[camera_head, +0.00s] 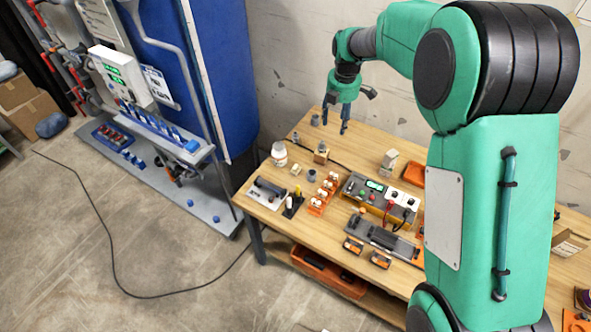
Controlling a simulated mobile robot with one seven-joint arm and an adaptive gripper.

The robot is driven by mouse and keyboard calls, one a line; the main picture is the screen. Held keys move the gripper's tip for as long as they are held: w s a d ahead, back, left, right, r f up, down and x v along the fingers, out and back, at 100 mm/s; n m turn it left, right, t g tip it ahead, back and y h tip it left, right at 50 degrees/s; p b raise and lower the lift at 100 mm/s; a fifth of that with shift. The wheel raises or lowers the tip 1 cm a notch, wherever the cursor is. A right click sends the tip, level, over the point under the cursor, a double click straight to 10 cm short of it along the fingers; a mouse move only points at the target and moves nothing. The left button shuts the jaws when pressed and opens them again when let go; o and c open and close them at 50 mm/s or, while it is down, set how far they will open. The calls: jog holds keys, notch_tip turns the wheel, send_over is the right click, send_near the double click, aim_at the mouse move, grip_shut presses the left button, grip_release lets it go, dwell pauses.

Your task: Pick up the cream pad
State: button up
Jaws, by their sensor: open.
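A small cream piece (296,168) lies on the wooden workbench (262,196) near its left side, between a white jar and a small wooden block; it looks like the cream pad, but it is too small to be sure. My gripper (335,126) is open and empty, pointing down above the back of the bench. It is up and to the right of the cream piece and apart from it.
The white jar (279,153) and wooden block (321,154) stand close to the cream piece. An orange rack with white-topped pieces (322,194), a control box (365,190) and a pale upright block (389,161) stand farther right. A blue cabinet (225,80) stands left of the bench.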

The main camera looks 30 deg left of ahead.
jog(key=s+a+f+n, duration=0.1)
jog(key=a+f+n, duration=0.2)
jog(key=a+f, duration=0.4)
jog(key=s+a+f+n+g, duration=0.1)
jog(key=s+a+f+n, duration=0.1)
jog(key=a+f+n, duration=0.2)
jog(key=a+f+p, duration=0.1)
jog(key=a+f, duration=0.2)
jog(key=f, duration=0.3)
jog(key=shift+s+a+f+h, duration=0.15)
jog(key=shift+s+a+h, duration=0.1)
jog(key=shift+a+h, duration=0.15)
send_over(296, 166)
jog(key=shift+s+a+f, duration=0.1)
jog(key=shift+s+f, duration=0.05)
jog(key=shift+f, duration=2)
jog(key=shift+s+a+f, duration=0.1)
jog(key=shift+f, duration=2.05)
jog(key=shift+d, duration=0.1)
jog(key=shift+w+d+f+b, duration=0.1)
jog(key=shift+f+b, duration=0.2)
jog(key=shift+f, duration=2.3)
jog(key=shift+c, duration=0.5)
jog(key=c, duration=0.6)
